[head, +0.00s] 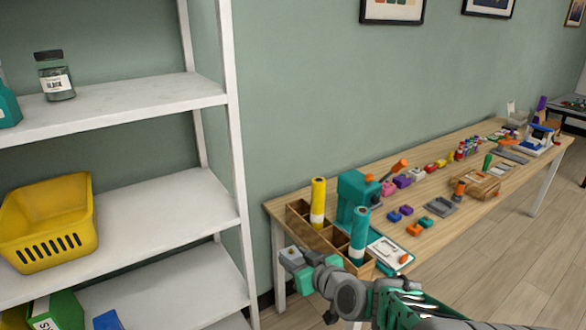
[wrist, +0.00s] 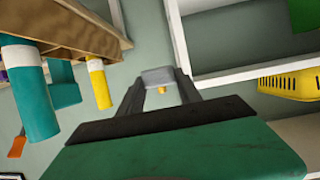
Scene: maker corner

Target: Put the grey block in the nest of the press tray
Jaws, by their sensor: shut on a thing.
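The grey block (wrist: 157,76) is between the fingertips of my gripper (wrist: 152,90). A teal press (head: 353,196) with an orange-tipped lever stands on the table. A dark grey tray (head: 441,206) with a recess lies to its right; I cannot tell whether this is the press tray.
The wooden compartment box (head: 298,221) holds a yellow tube (head: 318,200) and a teal tube (head: 360,236). Small coloured blocks and tools cover much of the table (head: 450,229). A white shelf unit (head: 150,95) with a yellow basket (head: 50,225) stands at left. Floor is clear right of the table.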

